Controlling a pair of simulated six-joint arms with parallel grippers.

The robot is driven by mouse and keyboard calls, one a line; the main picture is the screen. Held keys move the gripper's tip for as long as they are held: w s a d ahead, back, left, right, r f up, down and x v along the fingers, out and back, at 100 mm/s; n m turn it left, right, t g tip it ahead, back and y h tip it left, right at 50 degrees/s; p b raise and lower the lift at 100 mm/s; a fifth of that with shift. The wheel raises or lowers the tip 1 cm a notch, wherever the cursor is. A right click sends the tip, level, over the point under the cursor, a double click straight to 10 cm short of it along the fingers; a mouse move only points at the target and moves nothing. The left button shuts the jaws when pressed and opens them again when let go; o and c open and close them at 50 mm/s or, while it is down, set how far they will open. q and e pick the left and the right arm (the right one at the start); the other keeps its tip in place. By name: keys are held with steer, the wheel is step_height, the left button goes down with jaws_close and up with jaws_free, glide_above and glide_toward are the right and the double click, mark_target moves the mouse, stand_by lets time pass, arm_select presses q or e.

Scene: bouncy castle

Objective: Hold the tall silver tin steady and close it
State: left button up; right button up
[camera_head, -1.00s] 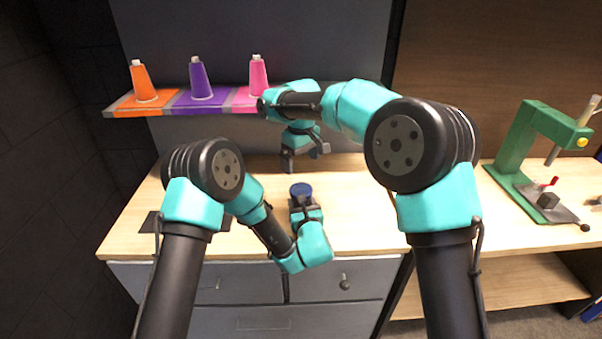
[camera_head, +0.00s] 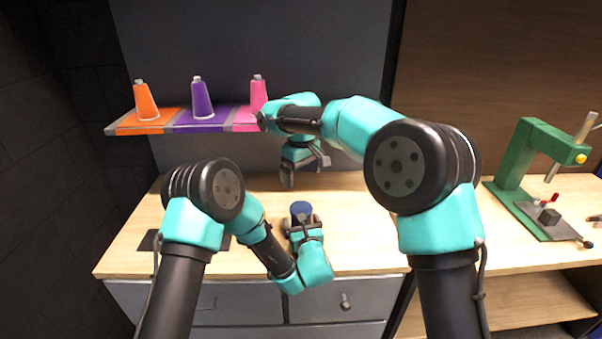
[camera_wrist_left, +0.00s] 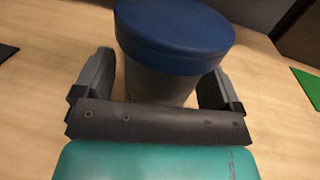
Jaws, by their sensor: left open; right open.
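The silver tin (camera_wrist_left: 158,88) stands upright on the bench with a blue lid (camera_wrist_left: 175,35) on its top; whether the lid is fully seated I cannot tell. In the head view the lid (camera_head: 301,208) shows and most of the body is hidden. My left gripper (camera_wrist_left: 158,85) is open, with one finger on each side of the tin's body below the lid. It also shows low at the tin in the head view (camera_head: 302,222). My right gripper (camera_head: 306,172) is open and empty, above and behind the tin, pointing down.
A shelf (camera_head: 185,120) holds an orange cone (camera_head: 146,101), a purple cone (camera_head: 202,100) and a pink cone (camera_head: 258,93) behind the bench. A dark mat (camera_head: 150,240) lies at left. A green press (camera_head: 520,165) stands far right. The bench right of the tin (camera_head: 355,215) is clear.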

arm_select(q)
steer(key=shift+s, duration=0.1)
steer(key=v, duration=1.7)
